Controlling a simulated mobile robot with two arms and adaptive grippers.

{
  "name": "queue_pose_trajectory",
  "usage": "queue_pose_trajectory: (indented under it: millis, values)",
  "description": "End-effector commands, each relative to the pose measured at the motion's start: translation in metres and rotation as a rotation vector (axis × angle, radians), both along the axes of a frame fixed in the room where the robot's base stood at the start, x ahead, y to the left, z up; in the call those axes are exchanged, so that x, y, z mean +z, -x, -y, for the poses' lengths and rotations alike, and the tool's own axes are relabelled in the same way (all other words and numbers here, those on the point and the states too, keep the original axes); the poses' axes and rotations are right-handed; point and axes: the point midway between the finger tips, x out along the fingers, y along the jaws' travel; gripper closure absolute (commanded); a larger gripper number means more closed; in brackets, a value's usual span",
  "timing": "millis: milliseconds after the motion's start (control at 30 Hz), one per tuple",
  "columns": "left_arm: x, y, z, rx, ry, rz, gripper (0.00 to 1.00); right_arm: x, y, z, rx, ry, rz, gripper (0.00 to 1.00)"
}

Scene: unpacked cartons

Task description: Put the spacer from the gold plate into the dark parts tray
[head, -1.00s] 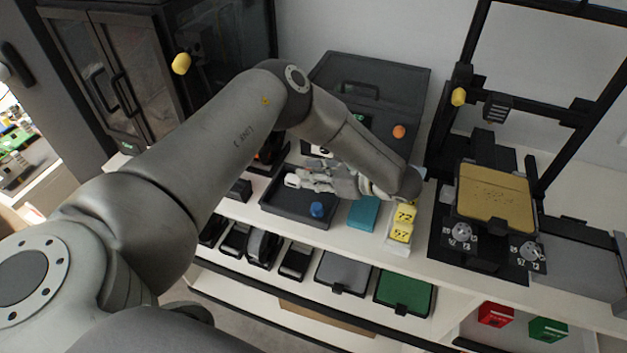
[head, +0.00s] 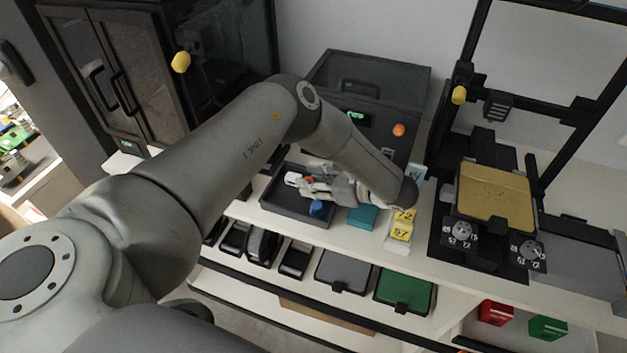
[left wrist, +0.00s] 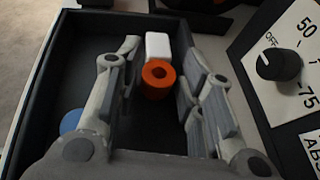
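The spacer is an orange ring (left wrist: 158,78); a bit of its orange shows in the head view (head: 309,181). It is in the dark parts tray (head: 284,208), beside a white block (left wrist: 158,46). The tray's dark floor also fills much of the left wrist view (left wrist: 82,70). My left gripper (left wrist: 163,60) is over the tray, its fingers apart on either side of the spacer with gaps to both. The gold plate (head: 497,193) at the right shows no spacer on it. My right gripper is not in view.
A blue round part (head: 316,209) is also in the tray. A teal box (head: 362,218) and yellow number blocks (head: 401,230) stand just right of the tray. A dial panel (left wrist: 285,75) is close to the right finger. A dark case (head: 365,85) stands behind.

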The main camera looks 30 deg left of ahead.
Motion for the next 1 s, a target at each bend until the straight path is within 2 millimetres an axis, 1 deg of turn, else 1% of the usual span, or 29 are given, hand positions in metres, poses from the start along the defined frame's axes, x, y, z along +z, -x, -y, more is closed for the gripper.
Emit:
queue_pose_trajectory:
  millis: [67, 167, 300, 400, 500, 633, 1000]
  values:
    - [0.002, -0.001, 0.005, -0.001, 0.001, 0.002, 0.64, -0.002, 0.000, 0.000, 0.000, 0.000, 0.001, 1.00]
    - [0.006, -0.002, 0.018, -0.001, 0.002, 0.002, 0.64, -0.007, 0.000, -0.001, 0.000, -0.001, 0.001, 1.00]
    - [0.015, -0.003, 0.042, -0.004, 0.002, 0.002, 0.64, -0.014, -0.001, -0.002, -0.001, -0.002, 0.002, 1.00]
    - [0.021, -0.004, 0.055, -0.002, 0.002, 0.002, 0.64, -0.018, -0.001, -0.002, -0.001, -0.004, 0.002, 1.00]
    - [0.026, -0.004, 0.065, -0.002, 0.001, 0.002, 0.64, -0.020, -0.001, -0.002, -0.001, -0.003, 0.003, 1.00]
    - [0.030, -0.004, 0.070, -0.001, 0.000, 0.001, 0.64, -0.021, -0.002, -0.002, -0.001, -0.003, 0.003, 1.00]
    - [0.030, -0.004, 0.070, -0.001, 0.000, 0.001, 0.64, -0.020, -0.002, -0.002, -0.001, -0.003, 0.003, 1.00]
